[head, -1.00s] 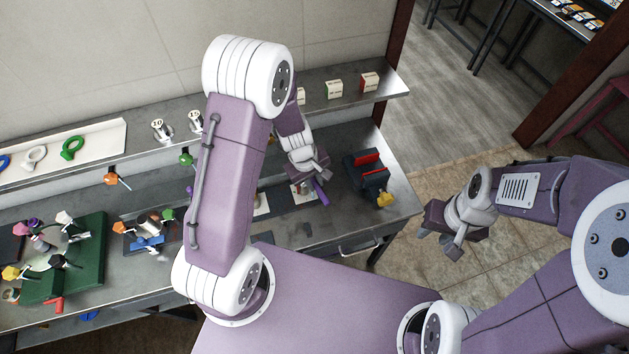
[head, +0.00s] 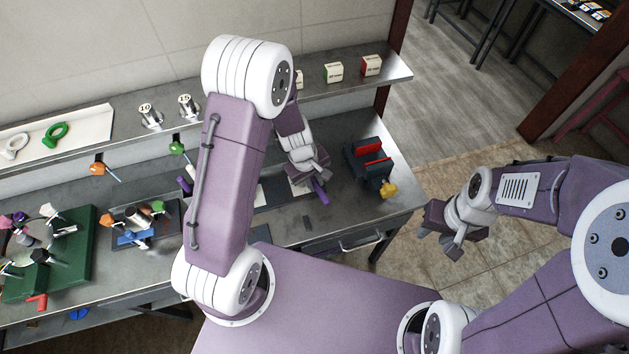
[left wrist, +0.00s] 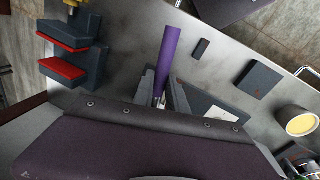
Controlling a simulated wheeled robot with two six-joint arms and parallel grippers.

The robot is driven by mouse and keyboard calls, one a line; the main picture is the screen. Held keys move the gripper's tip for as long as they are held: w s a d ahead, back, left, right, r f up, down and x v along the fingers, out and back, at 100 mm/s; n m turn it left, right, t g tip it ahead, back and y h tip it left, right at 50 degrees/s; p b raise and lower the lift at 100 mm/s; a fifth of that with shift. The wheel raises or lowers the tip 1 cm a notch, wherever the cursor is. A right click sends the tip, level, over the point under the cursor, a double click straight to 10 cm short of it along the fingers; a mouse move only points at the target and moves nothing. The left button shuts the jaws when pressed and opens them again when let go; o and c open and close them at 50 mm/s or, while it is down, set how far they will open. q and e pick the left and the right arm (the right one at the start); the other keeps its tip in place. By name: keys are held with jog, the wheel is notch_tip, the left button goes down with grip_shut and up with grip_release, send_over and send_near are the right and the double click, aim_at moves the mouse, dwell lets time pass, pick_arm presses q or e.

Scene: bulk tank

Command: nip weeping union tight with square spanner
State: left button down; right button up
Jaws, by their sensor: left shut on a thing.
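My left gripper (head: 310,174) is over the bench and shut on a purple-handled tool (head: 322,193). The handle also shows in the left wrist view (left wrist: 173,60), with a short bright metal part by the fingers; its end shape is hidden, so I cannot tell if it is square. My right gripper (head: 440,236) is open and empty over the floor right of the bench. A green rig (head: 84,262) with coloured handles stands at the far left. A smaller fixture (head: 138,218) with a metal fitting stands beside it. I cannot tell which part is the weeping union.
A vice (head: 364,160) with red jaws and a yellow knob (head: 388,189) stands near the bench's right end. The shelf holds two metal cylinders (head: 150,115) and small boxes (head: 371,65). Orange (head: 97,168) and green (head: 178,147) tools hang below it. A small dark block (left wrist: 202,48) lies by the handle.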

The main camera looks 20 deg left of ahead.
pick_arm(q)
jog(key=shift+f+b, duration=1.2)
jog(key=shift+f, duration=0.25)
